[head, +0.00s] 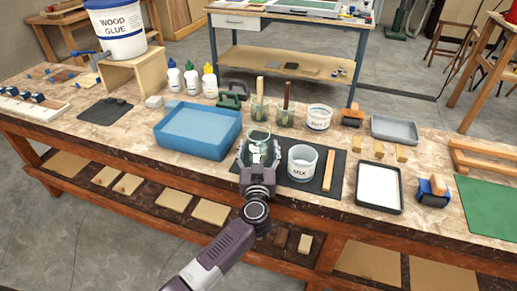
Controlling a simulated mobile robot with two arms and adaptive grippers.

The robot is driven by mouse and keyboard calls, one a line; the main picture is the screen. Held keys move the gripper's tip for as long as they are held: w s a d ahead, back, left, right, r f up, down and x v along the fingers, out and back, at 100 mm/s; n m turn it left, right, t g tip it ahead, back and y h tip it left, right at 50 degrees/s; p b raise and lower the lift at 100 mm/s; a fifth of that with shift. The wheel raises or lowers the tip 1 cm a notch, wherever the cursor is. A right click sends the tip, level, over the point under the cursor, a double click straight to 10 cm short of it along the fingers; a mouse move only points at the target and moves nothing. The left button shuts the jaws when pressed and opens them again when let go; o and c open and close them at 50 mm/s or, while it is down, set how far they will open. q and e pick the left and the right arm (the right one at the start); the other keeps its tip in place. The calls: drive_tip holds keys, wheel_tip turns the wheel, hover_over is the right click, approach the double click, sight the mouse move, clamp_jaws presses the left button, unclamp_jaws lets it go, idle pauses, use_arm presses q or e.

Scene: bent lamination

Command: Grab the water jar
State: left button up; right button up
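A clear glass jar with a pale label (259,138) stands at the front of the workbench, right of the blue tub; its label is too small to read. My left gripper (260,151) is in front of it, coming from the bottom of the head view, with its two fingers apart, one on each side of the jar. The fingers partly hide the jar's lower part. I cannot tell whether they touch it. My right gripper is not in view.
A jar marked MIX (302,162) stands close on the right, on a dark mat (321,184). A blue tub (198,131) is on the left. Two glass jars holding sticks (260,109) (285,117) stand behind. A white-filled tray (379,187) lies farther right.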

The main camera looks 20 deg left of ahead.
use_arm(q)
drive_tip(key=c, duration=1.5)
drive_tip(key=shift+r, duration=0.25)
